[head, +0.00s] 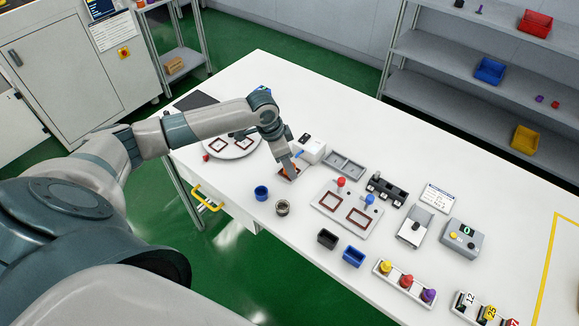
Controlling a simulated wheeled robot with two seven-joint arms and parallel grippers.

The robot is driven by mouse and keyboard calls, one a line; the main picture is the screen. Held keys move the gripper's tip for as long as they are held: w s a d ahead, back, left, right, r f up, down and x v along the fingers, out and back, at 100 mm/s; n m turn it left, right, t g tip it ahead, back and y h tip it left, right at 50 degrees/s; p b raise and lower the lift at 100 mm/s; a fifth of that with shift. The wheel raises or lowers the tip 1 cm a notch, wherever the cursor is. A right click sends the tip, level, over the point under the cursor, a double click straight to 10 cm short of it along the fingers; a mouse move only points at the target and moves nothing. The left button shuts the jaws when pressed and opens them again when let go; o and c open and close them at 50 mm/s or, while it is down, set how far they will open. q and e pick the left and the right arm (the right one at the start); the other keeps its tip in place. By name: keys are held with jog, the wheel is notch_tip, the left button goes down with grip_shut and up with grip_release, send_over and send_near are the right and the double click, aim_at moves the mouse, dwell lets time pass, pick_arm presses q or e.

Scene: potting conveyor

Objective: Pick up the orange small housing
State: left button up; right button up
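My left gripper (292,169) reaches down to the table in the middle of the head view. A small orange-brown piece (284,173) shows at its fingertips, partly hidden by them. It may be the orange small housing, but it is too small and covered to be sure. Whether the fingers are open or closed on it cannot be told. Similar red-brown square frames lie on a round plate (233,154), partly behind my arm, and on a grey fixture plate (346,228). My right gripper is not in view.
A blue cup (261,193) and a grey metal cup (282,208) stand just in front of the gripper. A white box (313,151) is close on its right. Black (327,239) and blue (353,256) bins stand near the front edge.

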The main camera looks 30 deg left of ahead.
pick_arm(q)
jog(key=shift+f, duration=0.35)
jog(key=shift+c, duration=0.7)
jog(key=c, duration=1)
jog(key=shift+c, duration=0.2)
jog(key=shift+r, duration=0.1)
